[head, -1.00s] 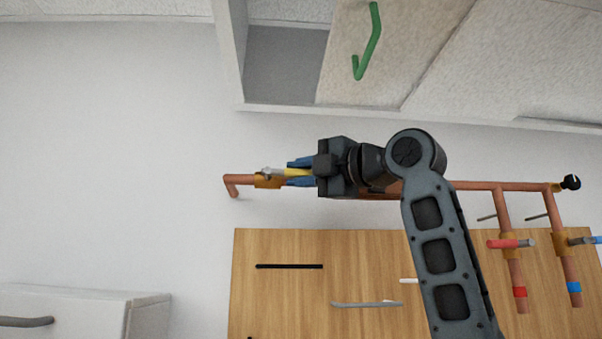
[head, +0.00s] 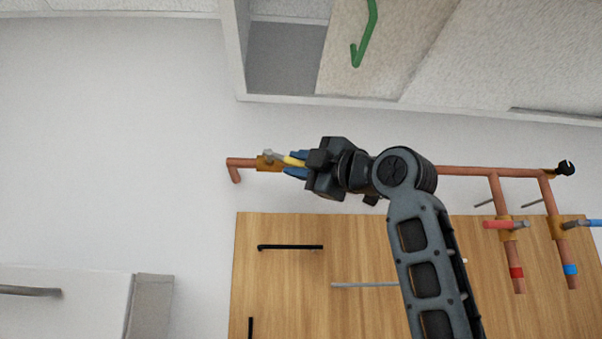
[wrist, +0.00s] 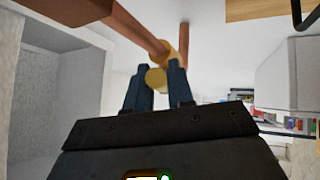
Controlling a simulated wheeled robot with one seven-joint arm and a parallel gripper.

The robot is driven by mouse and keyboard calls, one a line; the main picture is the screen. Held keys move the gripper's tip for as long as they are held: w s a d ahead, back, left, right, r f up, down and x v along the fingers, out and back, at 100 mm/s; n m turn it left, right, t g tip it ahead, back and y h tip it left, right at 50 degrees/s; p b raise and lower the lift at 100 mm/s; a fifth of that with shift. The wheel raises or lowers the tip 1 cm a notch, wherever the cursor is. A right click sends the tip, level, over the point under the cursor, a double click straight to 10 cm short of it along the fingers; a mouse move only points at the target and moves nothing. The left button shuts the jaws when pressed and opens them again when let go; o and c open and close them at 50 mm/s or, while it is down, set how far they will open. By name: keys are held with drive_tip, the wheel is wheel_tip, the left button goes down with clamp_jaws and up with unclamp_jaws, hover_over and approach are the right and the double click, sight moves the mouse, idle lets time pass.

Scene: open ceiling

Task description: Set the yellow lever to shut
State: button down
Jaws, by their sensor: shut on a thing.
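The yellow lever (head: 293,161) sits on a brass valve (head: 266,163) near the left end of a copper pipe. It points right along the pipe in the head view, tilted slightly downward. My gripper (head: 296,165) is shut on the lever, with a blue finger on either side of it. In the wrist view the lever's rounded yellow end (wrist: 156,78) shows between the fingertips of my gripper (wrist: 160,82), in front of the brass valve and pipe. My gripper hides part of the lever.
The copper pipe (head: 470,171) runs right to branches with a red lever (head: 503,224) and a blue lever (head: 590,223). A wooden cabinet (head: 290,285) is below. An opening in the ceiling (head: 285,60) and a hanging green handle (head: 365,35) are above. Open wall lies left.

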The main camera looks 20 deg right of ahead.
drive_tip(key=m+t+b, duration=0.1)
drive_tip(key=f+m+t+h+b, duration=0.1)
drive_tip(key=m, duration=0.1)
drive_tip(key=a+f+m+t+b, duration=0.1)
drive_tip(key=shift+w+a+f+m+h, duration=0.1)
drive_tip(key=shift+w+f+m+h, duration=0.1)
drive_tip(key=shift+m+h, duration=0.2)
drive_tip(key=m+t+h, duration=0.1)
drive_tip(key=m, duration=0.1)
drive_tip(key=a+m+t+h+b, duration=0.1)
drive_tip(key=m+h, duration=0.1)
drive_tip(key=f+m+t+h, duration=0.1)
drive_tip(key=m+h, duration=0.1)
drive_tip(key=shift+w+a+b, duration=0.15)
drive_tip(key=shift+w+b, duration=0.05)
drive_tip(key=shift+b, duration=0.1)
drive_tip(key=shift+w+a+f+m+g+h+b, duration=0.15)
drive_tip(key=shift+a+m+g+h+b, duration=0.35)
drive_tip(key=shift+m+h, duration=2.15)
drive_tip(key=shift+w+a+f+m+g+h+b, duration=0.15)
drive_tip(key=shift+a+m+g+h+b, duration=0.3)
drive_tip(key=shift+m+h, duration=2.15)
drive_tip(key=shift+w+a+f+m+g+h+b, duration=0.15)
drive_tip(key=shift+a+m+g+h+b, duration=0.3)
drive_tip(key=shift+m+h, duration=2.2)
drive_tip(key=shift+a+r+m, duration=0.15)
drive_tip(key=shift+m, duration=0.45)
drive_tip(key=c, duration=1.1)
unclamp_jaws()
